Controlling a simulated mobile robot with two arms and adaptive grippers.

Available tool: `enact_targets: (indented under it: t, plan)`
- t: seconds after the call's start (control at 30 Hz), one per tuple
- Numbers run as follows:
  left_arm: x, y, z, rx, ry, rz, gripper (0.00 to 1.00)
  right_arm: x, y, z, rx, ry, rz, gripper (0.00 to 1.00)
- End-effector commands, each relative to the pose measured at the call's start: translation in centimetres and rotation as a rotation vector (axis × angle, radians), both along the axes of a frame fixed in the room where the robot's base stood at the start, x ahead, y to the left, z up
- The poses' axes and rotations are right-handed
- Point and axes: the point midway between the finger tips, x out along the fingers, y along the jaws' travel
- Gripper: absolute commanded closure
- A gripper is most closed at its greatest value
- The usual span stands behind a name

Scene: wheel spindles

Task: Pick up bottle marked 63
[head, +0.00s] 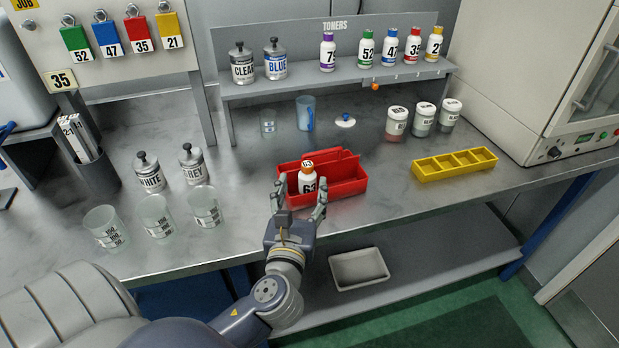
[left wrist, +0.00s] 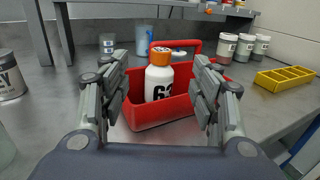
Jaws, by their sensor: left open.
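The bottle marked 63 (head: 307,181) is white with an orange cap and stands upright in the red tray (head: 348,187) on the steel bench. It also shows in the left wrist view (left wrist: 158,82), with part of its number visible. My left gripper (head: 299,190) is open in front of the red tray, its fingers to either side of the bottle in the picture. In the left wrist view the bottle appears between the two open fingers, nearer the left one, and nothing is held. I cannot tell if the fingertips reach past the bottle's front. My right gripper is not in view.
A yellow divided tray (head: 455,164) lies to the right, with several lidded jars (head: 423,118) behind it. Beakers (head: 155,216) and the WHITE and GREY cans (head: 192,163) stand to the left. A shelf (head: 340,74) holds toner bottles behind. A pale bin (head: 358,268) sits below the bench.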

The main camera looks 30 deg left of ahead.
Motion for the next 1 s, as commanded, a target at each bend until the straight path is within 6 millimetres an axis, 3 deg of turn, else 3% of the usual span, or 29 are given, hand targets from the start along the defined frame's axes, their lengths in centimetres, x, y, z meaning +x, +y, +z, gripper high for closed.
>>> enact_targets:
  t: [0.1, 0.23, 0.6, 0.87, 1.0]
  plan:
    - [1.5, 0.7, 0.1, 0.0, 0.0, 0.0, 0.43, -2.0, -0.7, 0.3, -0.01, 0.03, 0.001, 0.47]
    - [2.3, 1.1, 0.1, 0.0, 0.001, 0.0, 0.43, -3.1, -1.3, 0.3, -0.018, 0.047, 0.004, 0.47]
    - [6.6, 3.0, 0.3, 0.0, 0.001, 0.0, 0.43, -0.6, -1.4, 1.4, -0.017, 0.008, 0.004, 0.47]
    - [6.9, 3.1, 0.1, -0.002, 0.001, -0.001, 0.43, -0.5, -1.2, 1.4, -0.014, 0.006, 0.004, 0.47]
    - [6.9, 3.1, 0.1, -0.002, 0.001, -0.001, 0.7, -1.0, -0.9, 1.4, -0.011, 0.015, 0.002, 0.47]
